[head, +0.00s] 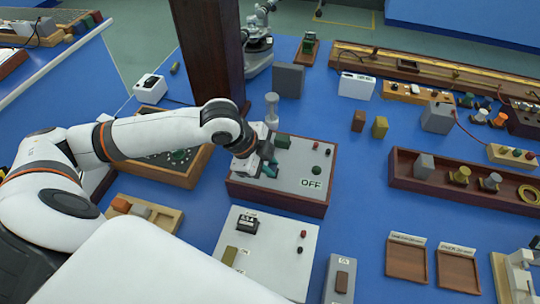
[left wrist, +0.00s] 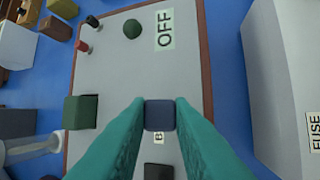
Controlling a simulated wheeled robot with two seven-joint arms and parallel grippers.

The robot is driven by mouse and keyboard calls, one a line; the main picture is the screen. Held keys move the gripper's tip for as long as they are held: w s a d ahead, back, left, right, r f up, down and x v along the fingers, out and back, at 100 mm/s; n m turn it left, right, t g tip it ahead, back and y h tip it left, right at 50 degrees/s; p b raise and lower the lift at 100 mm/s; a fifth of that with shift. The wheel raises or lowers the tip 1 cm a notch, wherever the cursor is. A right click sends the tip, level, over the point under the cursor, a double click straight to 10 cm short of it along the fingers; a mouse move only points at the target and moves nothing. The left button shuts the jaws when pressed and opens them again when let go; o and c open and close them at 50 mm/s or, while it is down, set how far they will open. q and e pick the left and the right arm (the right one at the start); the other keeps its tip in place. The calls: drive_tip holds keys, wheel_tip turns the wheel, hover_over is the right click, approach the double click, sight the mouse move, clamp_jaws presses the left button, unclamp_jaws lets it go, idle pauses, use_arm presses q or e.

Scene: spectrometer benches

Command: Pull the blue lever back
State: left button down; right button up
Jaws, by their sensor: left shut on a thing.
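The grey-topped, wood-sided switch box (head: 292,183) stands on the blue bench, with an OFF label near its front right corner. My left gripper (head: 267,169) reaches down onto the left part of this box. In the left wrist view, its two teal fingers (left wrist: 160,118) are shut on the dark blue lever knob (left wrist: 160,115). In the head view the lever is hidden by the gripper. The box top (left wrist: 110,75) also carries a green block (left wrist: 81,112), a round dark green knob (left wrist: 132,28) and small red and black posts. My right gripper is not in view.
A dark wooden post (head: 209,50) rises just behind my left wrist. A light panel box (head: 268,262) stands in front of the switch box, and a wooden-framed box (head: 185,178) to its left. Bare blue bench lies to the right, before the long wooden tray (head: 440,187).

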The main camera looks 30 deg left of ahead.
use_arm(q)
drive_tip(key=shift+s+d+f+t, duration=0.15)
drive_tip(key=shift+s+t, duration=0.25)
drive_tip(key=shift+t, duration=0.2)
drive_tip(key=c, duration=1.3)
unclamp_jaws()
drive_tip(key=shift+s+p+v, duration=0.2)
drive_tip(key=shift+p+v, duration=2.3)
drive_tip(key=shift+v, duration=3.5)
drive_tip(key=shift+d+f, duration=0.15)
drive_tip(key=shift+d, duration=0.05)
